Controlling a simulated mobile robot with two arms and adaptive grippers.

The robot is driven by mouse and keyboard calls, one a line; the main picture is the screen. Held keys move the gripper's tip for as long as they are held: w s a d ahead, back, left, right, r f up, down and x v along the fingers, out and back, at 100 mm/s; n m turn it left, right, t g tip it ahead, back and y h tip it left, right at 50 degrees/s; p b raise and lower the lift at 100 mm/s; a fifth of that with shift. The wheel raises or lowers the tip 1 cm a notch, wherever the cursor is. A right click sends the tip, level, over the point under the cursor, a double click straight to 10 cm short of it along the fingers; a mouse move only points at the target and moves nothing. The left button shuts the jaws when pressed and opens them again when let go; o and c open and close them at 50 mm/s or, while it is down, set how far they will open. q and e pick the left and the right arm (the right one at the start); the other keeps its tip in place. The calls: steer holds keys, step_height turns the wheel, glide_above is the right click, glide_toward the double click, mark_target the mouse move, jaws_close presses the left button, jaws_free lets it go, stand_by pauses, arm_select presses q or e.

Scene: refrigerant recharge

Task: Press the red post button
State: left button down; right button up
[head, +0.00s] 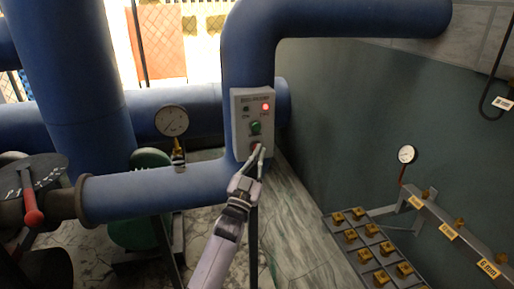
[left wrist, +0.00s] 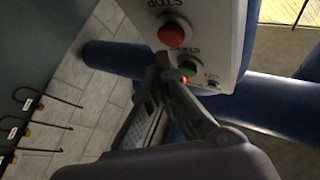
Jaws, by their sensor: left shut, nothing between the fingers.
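The red button (left wrist: 172,35) is round and sits on the white control box (head: 241,110) under the word STOP in the left wrist view. In the head view it is mostly hidden behind my fingertips. A green button (head: 255,128) sits on the same box and shows in the left wrist view (left wrist: 188,68). My left gripper (head: 257,156) is shut and empty, its tips at the lower part of the box. In the left wrist view the fingertips (left wrist: 163,62) are close beside the red button; I cannot tell whether they touch it. My right gripper is not in view.
A red lamp (head: 265,106) glows on the box. The box is mounted on a blue pipe (head: 190,187). A gauge (head: 172,121) stands left of it, and a red-handled valve (head: 32,205) is at far left. A rack with several brass fittings (head: 352,236) stands at right.

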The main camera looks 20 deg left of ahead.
arm_select(q)
steer(key=s+d+p, duration=0.1)
steer(key=s, duration=0.1)
steer(key=s+d+p, duration=0.1)
steer(key=s+d, duration=0.1)
steer(key=shift+s, duration=0.1)
stand_by(0.5)
stand_by(0.6)
